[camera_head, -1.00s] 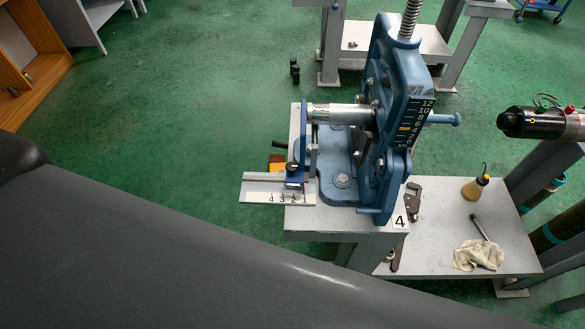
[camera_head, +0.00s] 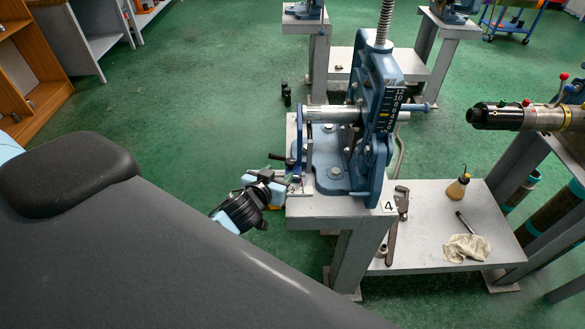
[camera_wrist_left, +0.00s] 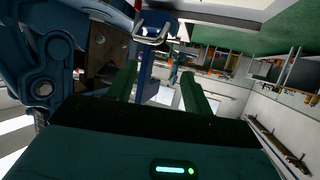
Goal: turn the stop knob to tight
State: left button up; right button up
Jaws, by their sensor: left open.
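The blue pipe vise (camera_head: 366,140) stands on the grey bench numbered 4 and bears a shiny pipe (camera_head: 333,113). I cannot make out the stop knob clearly. Contact cannot be told.
A lower grey shelf (camera_head: 420,246) holds a wrench (camera_head: 397,222), an oil bottle (camera_head: 458,187) and a rag (camera_head: 466,248). A black-nosed cylindrical tool (camera_head: 510,116) juts in from the right. Green floor is open to the left of the bench.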

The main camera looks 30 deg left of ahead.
aim_at(290, 162)
pick_arm(q)
jog(key=shift+x, duration=3.9)
jog(key=shift+f, duration=0.1)
jog(key=c, duration=0.9)
